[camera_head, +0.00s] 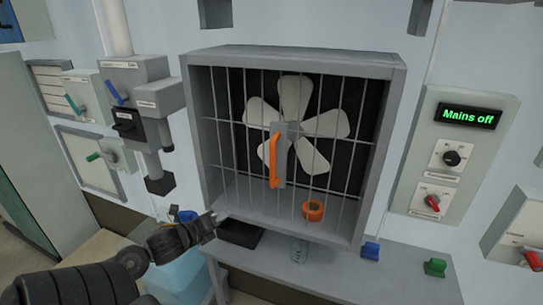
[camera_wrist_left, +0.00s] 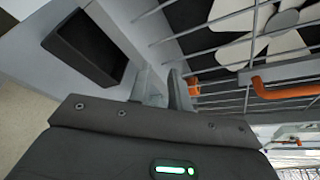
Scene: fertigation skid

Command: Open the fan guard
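The fan guard (camera_head: 237,140) is a barred grey grille across the front of a box-shaped housing on the wall. It looks shut. An upright orange handle (camera_head: 274,160) is on its bars, left of the fan hub. The handle also shows at the right of the left wrist view (camera_wrist_left: 285,88). A pale fan (camera_head: 295,130) sits behind the bars. My left gripper (camera_head: 219,216) is below the housing's lower left corner, apart from the handle. Its fingers (camera_wrist_left: 167,88) show close together with nothing visible between them; whether they touch is unclear. My right gripper is out of view.
An orange ring (camera_head: 313,210) is at the guard's lower right. A dark tray (camera_head: 240,233) and a clear jar (camera_head: 298,250) are below the housing. The right panel (camera_head: 452,150) reads "Mains off". Switch boxes with levers (camera_head: 130,95) are at left.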

